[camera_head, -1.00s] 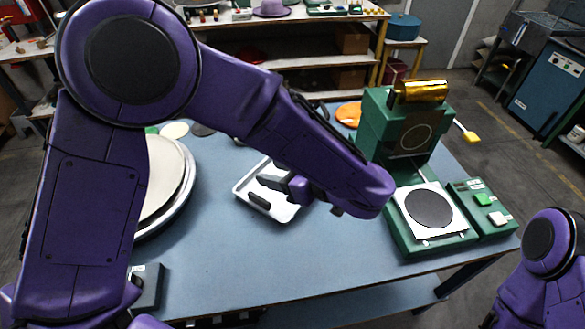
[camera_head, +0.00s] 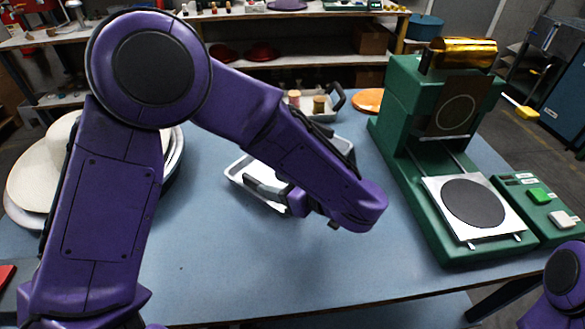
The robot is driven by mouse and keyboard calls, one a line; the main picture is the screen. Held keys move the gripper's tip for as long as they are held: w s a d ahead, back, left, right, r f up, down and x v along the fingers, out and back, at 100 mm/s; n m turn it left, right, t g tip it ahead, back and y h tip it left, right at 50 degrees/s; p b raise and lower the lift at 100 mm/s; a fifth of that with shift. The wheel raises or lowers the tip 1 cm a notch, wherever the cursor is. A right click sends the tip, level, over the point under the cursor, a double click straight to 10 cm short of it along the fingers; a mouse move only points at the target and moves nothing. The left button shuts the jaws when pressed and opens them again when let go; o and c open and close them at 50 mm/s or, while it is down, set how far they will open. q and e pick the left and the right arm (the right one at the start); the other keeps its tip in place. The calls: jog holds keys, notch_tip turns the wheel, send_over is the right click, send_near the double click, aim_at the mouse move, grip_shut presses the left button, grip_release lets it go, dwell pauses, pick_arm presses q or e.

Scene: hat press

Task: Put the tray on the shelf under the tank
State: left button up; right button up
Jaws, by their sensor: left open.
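A shallow pale tray (camera_head: 234,169) lies on the blue table, left of the green press. My left arm reaches across it and hides much of its right side. My left gripper (camera_head: 263,189) is open, with its dark fingers over or in the tray. I cannot tell whether they touch it. A gold cylinder (camera_head: 462,53), perhaps the tank, sits on top of the green press (camera_head: 400,97). I cannot make out a shelf that is clearly under a tank. Only part of my right arm shows at the lower right; its gripper is out of view.
A second tray (camera_head: 325,117) with thread spools stands behind my left arm. Pale round pieces (camera_head: 38,178) are at the left. The press has a white plate with a dark disc (camera_head: 472,203), and a button box (camera_head: 540,203) beside it. The table's front middle is clear (camera_head: 300,265).

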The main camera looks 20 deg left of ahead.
aim_at(257, 182)
pick_arm(q)
jog(key=x, duration=0.7)
jog(key=shift+a+f, duration=0.25)
jog(key=shift+f, duration=0.05)
jog(key=shift+s+d, duration=0.1)
jog(key=shift+c, duration=1.2)
jog(key=shift+r, duration=0.1)
grip_shut()
